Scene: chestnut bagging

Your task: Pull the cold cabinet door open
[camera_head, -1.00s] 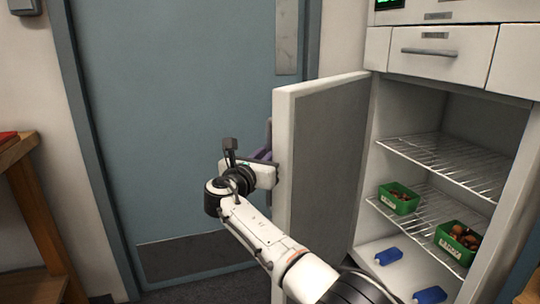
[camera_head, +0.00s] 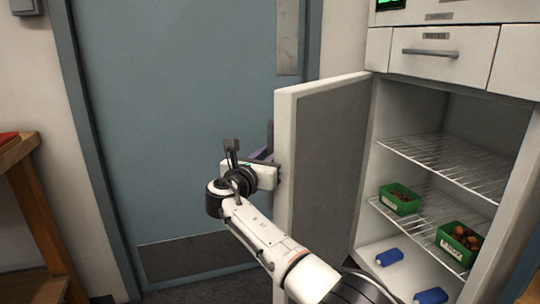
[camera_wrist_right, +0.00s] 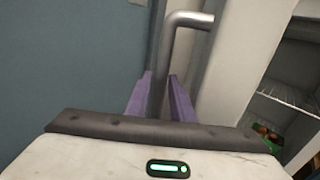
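The cold cabinet door (camera_head: 338,150) stands wide open, swung out to the left of the cabinet (camera_head: 460,115). Its metal bar handle (camera_wrist_right: 187,22) shows in the right wrist view, on the door's outer side. My right gripper (camera_wrist_right: 160,85) has its two purple fingers on either side of the bar and appears shut on it. In the head view the right gripper (camera_head: 264,150) is partly hidden by its own wrist and the door edge. My left gripper is not in view.
Inside the cabinet are wire shelves (camera_head: 445,160), two green crates (camera_head: 400,198) (camera_head: 459,243) with brown contents, and blue items (camera_head: 389,257) on the floor. A blue room door (camera_head: 170,120) stands behind my arm. A wooden table (camera_head: 35,215) is at the left.

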